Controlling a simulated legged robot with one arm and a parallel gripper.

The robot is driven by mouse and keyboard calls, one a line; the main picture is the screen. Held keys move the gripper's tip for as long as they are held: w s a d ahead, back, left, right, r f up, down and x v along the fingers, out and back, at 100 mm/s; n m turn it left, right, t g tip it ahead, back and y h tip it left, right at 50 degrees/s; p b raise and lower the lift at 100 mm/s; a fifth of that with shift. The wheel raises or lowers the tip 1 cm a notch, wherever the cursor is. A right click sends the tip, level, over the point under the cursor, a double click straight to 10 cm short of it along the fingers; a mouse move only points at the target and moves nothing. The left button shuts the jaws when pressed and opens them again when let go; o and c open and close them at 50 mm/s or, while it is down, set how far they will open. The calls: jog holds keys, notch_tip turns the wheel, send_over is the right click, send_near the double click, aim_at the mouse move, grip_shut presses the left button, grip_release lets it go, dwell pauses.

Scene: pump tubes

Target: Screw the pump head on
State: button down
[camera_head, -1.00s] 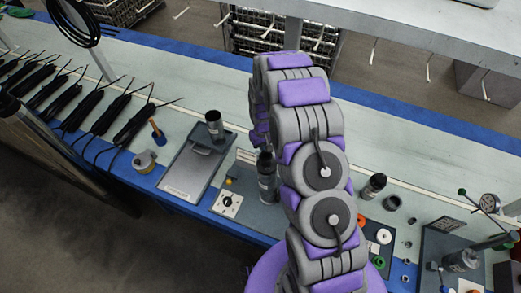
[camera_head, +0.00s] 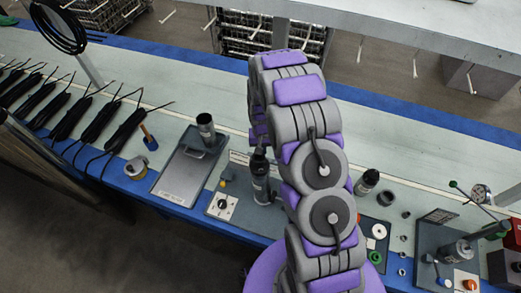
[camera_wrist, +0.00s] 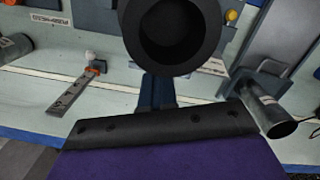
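An upright dark pump tube (camera_head: 262,185) with a pale label stands at the bench's front, left of my arm. A black part shows at its top, close to the end of my arm. In the wrist view, a round black part with a deep hollow (camera_wrist: 172,22) fills the top centre, right ahead of my gripper (camera_wrist: 157,92). I cannot tell whether this is the pump head or the tube's end. Narrow dark blue finger parts reach up to its lower edge. Whether they grip it is hidden. In the head view my arm hides the gripper.
A grey tray (camera_head: 187,172) with a dark cup (camera_head: 206,130) lies left of the tube. A switch panel (camera_head: 221,206) is beside the tube. Another dark cylinder (camera_head: 367,181), rings and a fixture (camera_head: 455,250) are to the right. Black cable bundles (camera_head: 125,130) lie far left.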

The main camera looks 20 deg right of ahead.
jog(key=shift+s+d+m, duration=0.3)
jog(key=shift+d+m, duration=0.15)
jog(key=shift+m, duration=0.65)
jog(key=m, duration=0.1)
jog(key=s+d+m, duration=0.1)
jog(key=m, duration=0.1)
jog(key=shift+s+d+r+m, duration=0.1)
jog(key=shift+s+r+m, duration=0.05)
jog(key=shift+m, duration=0.15)
jog(key=c, duration=1.7)
grip_release()
